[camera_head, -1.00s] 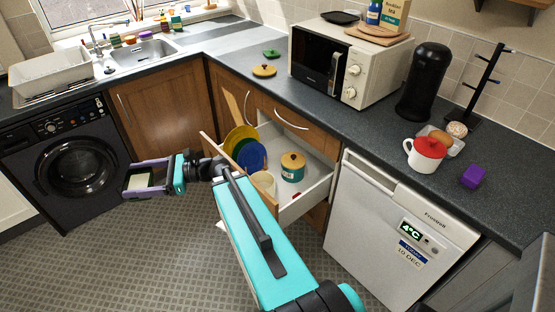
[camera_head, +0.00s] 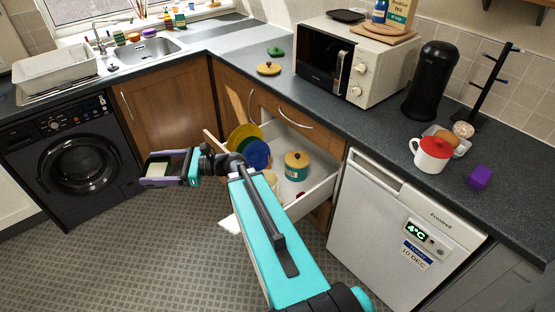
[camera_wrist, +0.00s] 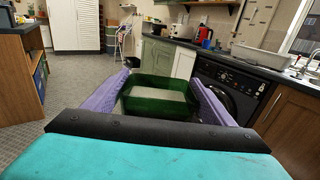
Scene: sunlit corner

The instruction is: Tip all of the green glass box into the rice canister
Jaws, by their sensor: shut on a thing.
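My gripper (camera_head: 160,168) has purple fingers and is shut on the green glass box (camera_wrist: 160,97). The box looks about level and holds pale contents; it also shows in the head view (camera_head: 158,169), left of the open drawer (camera_head: 318,190) and above the floor. In the drawer stand a teal and cream canister with a wooden lid (camera_head: 296,166) and a cream container (camera_head: 270,178), partly hidden by my arm. The lettering is too small to read, so I cannot tell which is the rice canister.
Yellow and blue plates (camera_head: 257,154) stand in the drawer. A loose wooden lid (camera_head: 268,69) and a green lid (camera_head: 276,51) lie on the worktop. The washing machine (camera_head: 75,160) is behind the gripper, the white fridge (camera_head: 395,220) right of the drawer. The floor at left is clear.

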